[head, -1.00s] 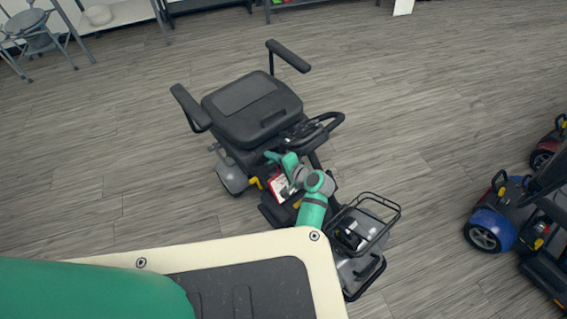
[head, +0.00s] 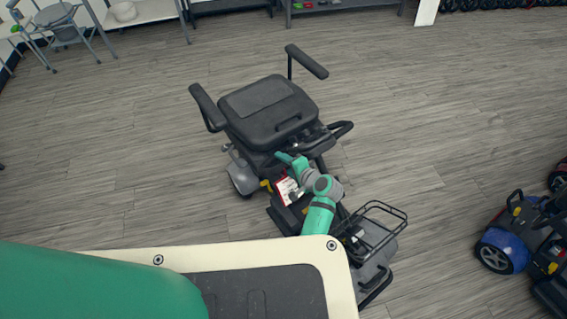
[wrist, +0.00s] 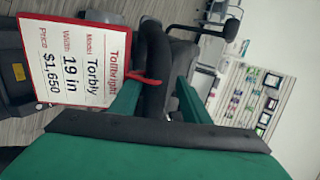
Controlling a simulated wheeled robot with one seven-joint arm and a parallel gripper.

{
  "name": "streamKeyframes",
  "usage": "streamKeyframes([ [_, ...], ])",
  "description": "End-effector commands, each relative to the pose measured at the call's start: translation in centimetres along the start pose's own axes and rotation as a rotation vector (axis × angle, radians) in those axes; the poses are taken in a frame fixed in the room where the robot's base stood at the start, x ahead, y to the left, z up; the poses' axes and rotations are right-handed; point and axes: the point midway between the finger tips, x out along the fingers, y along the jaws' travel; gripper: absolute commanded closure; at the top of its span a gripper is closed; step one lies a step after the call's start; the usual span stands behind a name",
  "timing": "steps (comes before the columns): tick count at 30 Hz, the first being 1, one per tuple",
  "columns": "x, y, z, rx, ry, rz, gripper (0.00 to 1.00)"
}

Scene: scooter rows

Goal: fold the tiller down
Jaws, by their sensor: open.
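The grey and black scooter stands in the middle of the head view, with its seat (head: 268,108) at the back. The black loop handle of its tiller (head: 340,130) is at the seat's front right edge. In the wrist view a dark bar of the tiller (wrist: 155,75) rises between my two green fingers. My gripper (head: 284,158) is low in front of the seat. It is open, with one finger on each side of that bar in the wrist view (wrist: 158,98). Contact with the bar cannot be told. My arm hides the tiller's lower part.
A red-edged price tag (wrist: 72,60) hangs beside the bar and my finger. The scooter's wire basket (head: 378,228) is near my arm. A blue scooter (head: 502,248) stands at the right. Floor behind and left of the seat is clear.

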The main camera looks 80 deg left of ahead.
Motion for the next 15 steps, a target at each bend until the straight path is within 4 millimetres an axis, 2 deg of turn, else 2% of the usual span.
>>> streamKeyframes([
  [5,-2.0,0.0,-0.1,0.001,0.004,-0.002,0.57],
  [15,-8.1,-0.1,0.0,0.0,0.002,-0.001,0.57],
])
